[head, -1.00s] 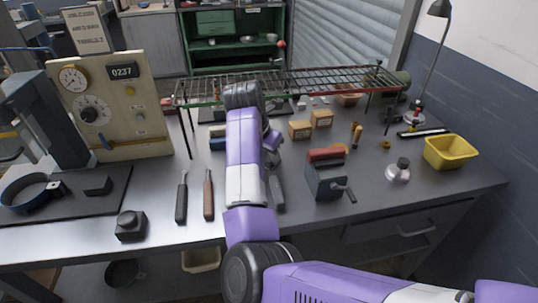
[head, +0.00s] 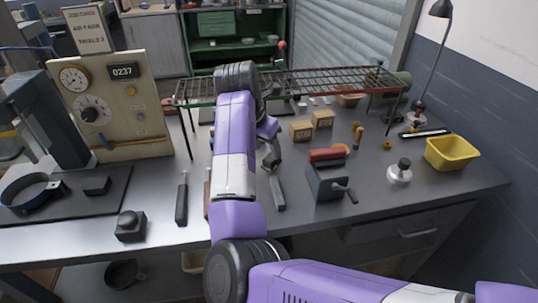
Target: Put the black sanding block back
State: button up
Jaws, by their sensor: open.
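Two dark blocks could be the black sanding block, and I cannot tell which is. One is a squat black block (head: 131,226) with a raised round top at the table's front left. The other is a smaller, low black block (head: 97,186) on the dark mat at the left. My gripper (head: 270,157) is small and partly hidden behind my purple forearm, right of it, near the grey-handled tool (head: 277,190). It is open, apart from both blocks, and I see nothing in it. What lies directly behind my forearm is hidden.
A wire rack (head: 320,80) on thin legs spans the back. A panel with dials (head: 120,105) stands left. A red-topped vise-like device (head: 327,178), small cardboard boxes (head: 301,130) and a yellow bin (head: 451,153) are right. The table (head: 80,238) has free room at its front edge.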

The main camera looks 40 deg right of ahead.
jog(key=v, duration=0.7)
dwell(0.4)
